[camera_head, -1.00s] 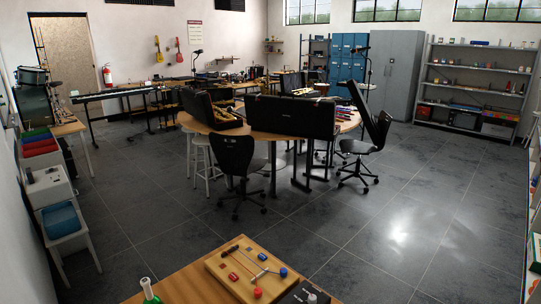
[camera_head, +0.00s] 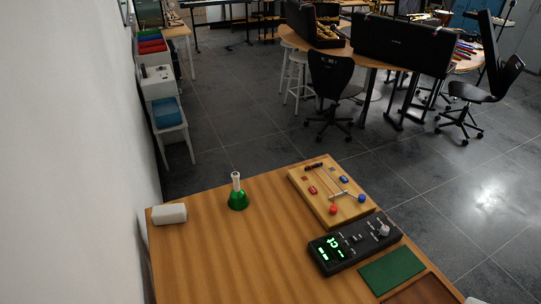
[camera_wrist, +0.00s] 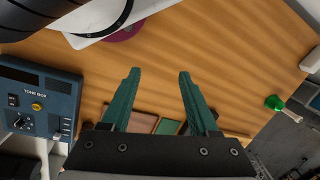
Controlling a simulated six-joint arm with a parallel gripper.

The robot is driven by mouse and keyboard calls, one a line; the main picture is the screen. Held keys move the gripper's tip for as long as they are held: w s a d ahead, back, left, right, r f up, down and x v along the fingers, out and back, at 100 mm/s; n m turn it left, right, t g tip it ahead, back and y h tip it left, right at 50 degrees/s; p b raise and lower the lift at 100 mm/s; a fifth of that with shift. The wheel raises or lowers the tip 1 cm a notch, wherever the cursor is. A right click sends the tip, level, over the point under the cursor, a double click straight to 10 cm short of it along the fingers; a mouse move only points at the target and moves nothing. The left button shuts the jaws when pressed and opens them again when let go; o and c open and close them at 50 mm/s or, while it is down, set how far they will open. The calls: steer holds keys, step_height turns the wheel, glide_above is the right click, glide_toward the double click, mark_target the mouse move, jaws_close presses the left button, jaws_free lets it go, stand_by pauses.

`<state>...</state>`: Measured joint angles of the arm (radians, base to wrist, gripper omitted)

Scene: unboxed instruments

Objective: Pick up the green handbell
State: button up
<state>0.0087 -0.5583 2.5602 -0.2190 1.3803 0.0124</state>
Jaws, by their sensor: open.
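The green handbell (camera_head: 238,199) stands upright on the wooden table, mouth down, with its white handle pointing up. In the wrist view the handbell (camera_wrist: 274,102) shows small at the right edge, near the table's edge. My gripper (camera_wrist: 159,73) has its two green fingers spread apart with bare tabletop between them. It is empty, and the bell lies well to the right of the fingers. My gripper does not show in the head view.
A white block (camera_head: 169,214) lies left of the bell. A wooden board (camera_head: 330,195) with red and blue knobs lies to its right. A black device (camera_head: 354,245) with green lit digits and a green mat (camera_head: 392,270) lie nearer. A blue tone box (camera_wrist: 38,105) stands left in the wrist view.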

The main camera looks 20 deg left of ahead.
stand_by(0.5)
steer(key=w+a+r+n, duration=0.2)
steer(key=w, duration=0.4)
steer(key=n+t+y, duration=0.3)
steer(key=n+t, duration=0.2)
steer(key=n, duration=0.8)
glide_above(237, 185)
steer(key=s+d, duration=0.2)
steer(key=f, duration=1.1)
steer(key=shift+d+f, duration=0.2)
steer(key=shift+f, duration=0.2)
steer(key=x, duration=0.5)
steer(key=shift+s+f, duration=0.1)
steer(key=shift+f, duration=0.4)
jaws_close()
